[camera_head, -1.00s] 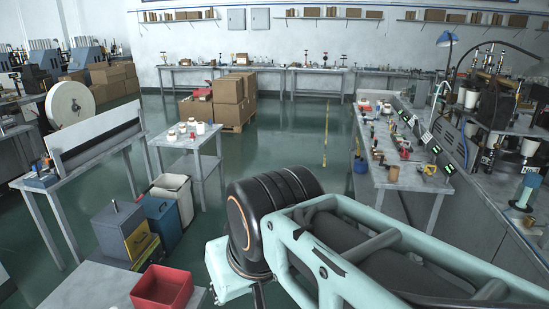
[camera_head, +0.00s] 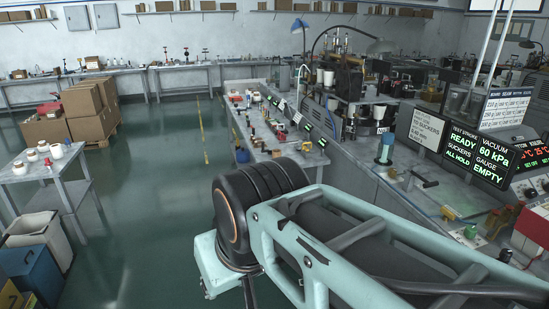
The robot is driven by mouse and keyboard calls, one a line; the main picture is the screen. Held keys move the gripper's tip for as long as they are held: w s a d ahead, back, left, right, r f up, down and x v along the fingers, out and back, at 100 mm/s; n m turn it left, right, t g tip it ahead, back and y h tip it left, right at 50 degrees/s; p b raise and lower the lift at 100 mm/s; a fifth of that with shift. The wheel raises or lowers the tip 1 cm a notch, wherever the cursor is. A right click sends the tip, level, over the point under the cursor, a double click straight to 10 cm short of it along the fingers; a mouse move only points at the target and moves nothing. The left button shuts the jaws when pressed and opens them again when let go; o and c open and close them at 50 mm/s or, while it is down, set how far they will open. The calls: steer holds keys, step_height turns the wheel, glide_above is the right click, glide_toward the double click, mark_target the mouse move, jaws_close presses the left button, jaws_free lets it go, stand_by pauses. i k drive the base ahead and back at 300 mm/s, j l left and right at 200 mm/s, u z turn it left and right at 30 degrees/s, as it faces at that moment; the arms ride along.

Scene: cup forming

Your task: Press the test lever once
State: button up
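My arm, in pale green and black, reaches across the lower middle of the head view; my gripper is out of view. No part is clearly labelled as the test lever. A small dark lever-like handle (camera_head: 424,181) stands on the grey machine bench at the right, clear of my arm in the picture. Behind it a black display (camera_head: 479,154) shows green text that seems to read "TEST STROKE READY", "SUCKERS ALL HOLD", "VACUUM 60 kPa" and "GAUGE EMPTY". A yellow-green part (camera_head: 470,231) and red and orange-brown parts (camera_head: 500,217) sit nearer on the bench.
A blue cylinder (camera_head: 386,147) stands on the bench, with a cup-forming machine (camera_head: 350,90) behind. A long side table (camera_head: 262,135) carries small tools. A small table (camera_head: 45,172), bins (camera_head: 35,235) and cartons (camera_head: 85,108) are at the left. Open green floor lies between.

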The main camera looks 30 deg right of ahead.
mark_target(427, 184)
steer(key=z, duration=2.15)
steer(key=i+l, duration=0.3)
steer(key=i, duration=0.2)
steer(key=i+l+z, duration=0.1)
steer(key=i+l, duration=0.15)
steer(key=i, duration=0.3)
steer(key=k+j+z, duration=0.15)
steer(key=k+j, duration=0.2)
steer(key=j, duration=0.15)
steer(key=i+l, duration=0.15)
steer(key=i+l+u, duration=0.1)
steer(key=l, duration=0.25)
